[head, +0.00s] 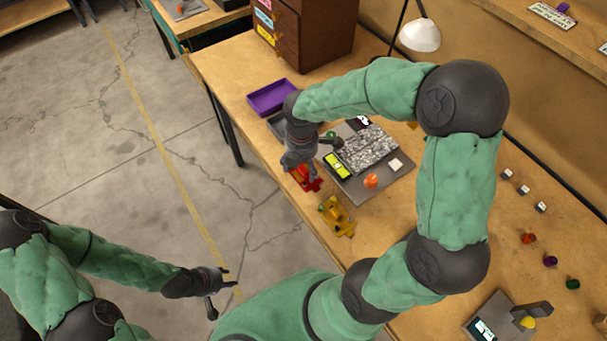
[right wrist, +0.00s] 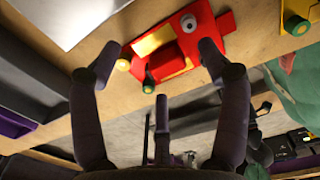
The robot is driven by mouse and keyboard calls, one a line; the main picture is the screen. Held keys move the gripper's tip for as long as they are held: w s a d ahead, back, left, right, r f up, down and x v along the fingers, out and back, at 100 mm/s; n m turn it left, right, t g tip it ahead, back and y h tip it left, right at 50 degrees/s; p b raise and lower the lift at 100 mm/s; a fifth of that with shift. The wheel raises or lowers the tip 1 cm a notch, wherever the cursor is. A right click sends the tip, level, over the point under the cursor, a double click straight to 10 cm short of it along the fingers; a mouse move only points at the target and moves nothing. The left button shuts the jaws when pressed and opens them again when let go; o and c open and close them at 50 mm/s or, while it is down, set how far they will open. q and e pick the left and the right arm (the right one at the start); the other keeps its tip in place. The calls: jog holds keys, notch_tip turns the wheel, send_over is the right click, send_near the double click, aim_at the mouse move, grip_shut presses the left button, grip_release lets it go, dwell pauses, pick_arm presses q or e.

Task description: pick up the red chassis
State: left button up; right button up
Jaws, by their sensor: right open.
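The red chassis (head: 304,181) lies near the front edge of the workbench, partly hidden by my right gripper (head: 314,172) in the head view. In the right wrist view the red chassis (right wrist: 172,62) shows a yellow patch, a pale round part and green and yellow round pieces at its side. My left gripper (head: 224,290) is open and empty, out over the floor.
A yellow chassis (head: 336,215) lies close by on the bench. Behind is a grey board (head: 358,190) with an orange round piece (head: 371,181). A purple tray (head: 272,97) stands at the back left. Several small coloured parts lie to the right, near a grey device (head: 490,314).

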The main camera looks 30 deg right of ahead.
jog(key=shift+r, duration=0.1)
grip_shut()
dwell(0.3)
